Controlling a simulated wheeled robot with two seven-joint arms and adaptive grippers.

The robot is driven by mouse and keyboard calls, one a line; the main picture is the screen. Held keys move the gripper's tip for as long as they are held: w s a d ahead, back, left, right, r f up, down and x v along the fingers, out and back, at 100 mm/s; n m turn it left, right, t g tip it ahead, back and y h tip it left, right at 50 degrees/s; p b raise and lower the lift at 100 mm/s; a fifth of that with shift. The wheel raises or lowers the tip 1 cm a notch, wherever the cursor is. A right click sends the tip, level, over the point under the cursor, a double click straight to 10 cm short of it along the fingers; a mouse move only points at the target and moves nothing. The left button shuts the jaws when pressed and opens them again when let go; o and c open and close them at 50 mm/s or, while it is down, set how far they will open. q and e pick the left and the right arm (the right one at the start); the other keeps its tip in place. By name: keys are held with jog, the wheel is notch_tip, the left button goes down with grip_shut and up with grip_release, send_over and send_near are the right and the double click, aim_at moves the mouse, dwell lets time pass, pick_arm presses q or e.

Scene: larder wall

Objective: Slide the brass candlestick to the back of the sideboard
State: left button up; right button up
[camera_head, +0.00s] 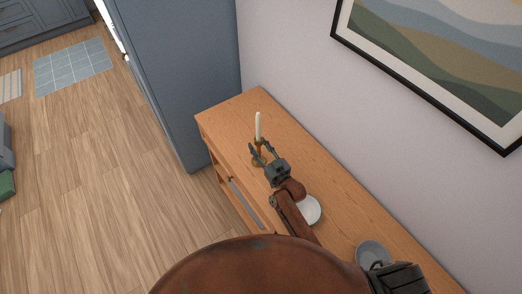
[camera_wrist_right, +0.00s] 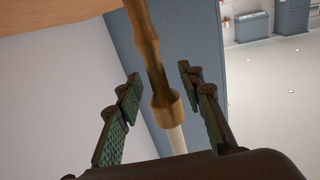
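The brass candlestick (camera_head: 260,147) stands upright on the wooden sideboard (camera_head: 308,150), near its far end and closer to the front edge than to the wall. It holds a white candle (camera_head: 258,126). My right gripper (camera_head: 262,148) is at the candlestick, with its fingers spread around the stem. In the right wrist view, which is upside down, the stem (camera_wrist_right: 148,45) passes between the two open fingers (camera_wrist_right: 159,76), with a gap on each side. The candlestick's base is partly hidden by the gripper in the head view. My left gripper does not show.
A white plate (camera_head: 312,211) lies beside my right forearm, partly hidden by it. A grey dish (camera_head: 373,254) lies nearer on the sideboard. A tall blue-grey cabinet (camera_head: 180,70) stands at the far end. The strip between candlestick and wall (camera_head: 290,60) is clear.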

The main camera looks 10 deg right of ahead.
jog(key=shift+c, duration=0.7)
grip_shut()
